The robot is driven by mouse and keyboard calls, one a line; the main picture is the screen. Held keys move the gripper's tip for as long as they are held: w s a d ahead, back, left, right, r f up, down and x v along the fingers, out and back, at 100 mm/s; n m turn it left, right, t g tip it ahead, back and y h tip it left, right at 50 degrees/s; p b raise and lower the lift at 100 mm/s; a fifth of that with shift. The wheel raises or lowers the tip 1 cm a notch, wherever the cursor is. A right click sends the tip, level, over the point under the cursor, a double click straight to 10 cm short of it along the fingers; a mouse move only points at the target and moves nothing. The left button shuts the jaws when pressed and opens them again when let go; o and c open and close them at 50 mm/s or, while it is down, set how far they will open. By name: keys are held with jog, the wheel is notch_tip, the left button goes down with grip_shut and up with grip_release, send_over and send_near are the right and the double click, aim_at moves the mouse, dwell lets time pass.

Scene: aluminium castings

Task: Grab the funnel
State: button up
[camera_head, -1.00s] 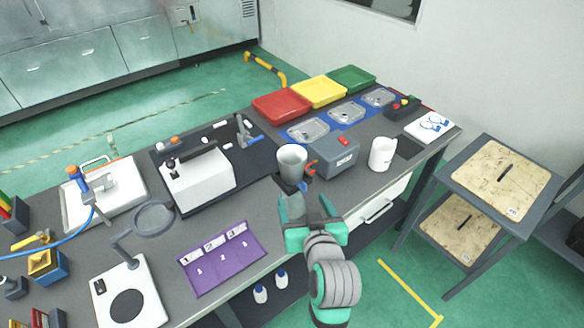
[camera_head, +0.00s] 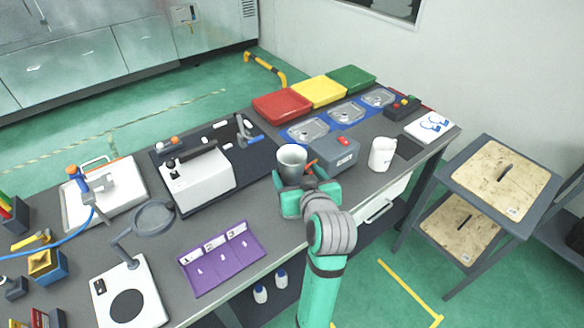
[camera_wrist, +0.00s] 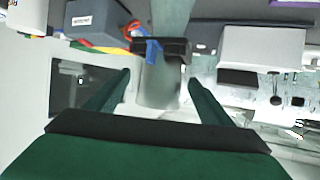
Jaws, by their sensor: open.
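A grey, cup-shaped vessel with a wide open top (camera_head: 292,160), which I take for the funnel, stands upright near the front edge of the workbench. In the wrist view its grey body (camera_wrist: 160,88) shows between my two fingers, with a dark holder and a blue clip across it. My gripper (camera_head: 293,186) is open at the front of the vessel, low against it. In the wrist view the green fingers of my gripper (camera_wrist: 159,78) reach along both sides of the body, with visible gaps. The vessel's lower part is hidden by my gripper in the head view.
A white machine (camera_head: 200,180) is to the left.

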aim_at(289, 163)
jog(key=x, duration=0.4)
jog(key=shift+w+a, duration=0.2)
jog(key=shift+a, duration=0.05)
jog(key=c, duration=1.2)
jog(key=shift+r, duration=0.15)
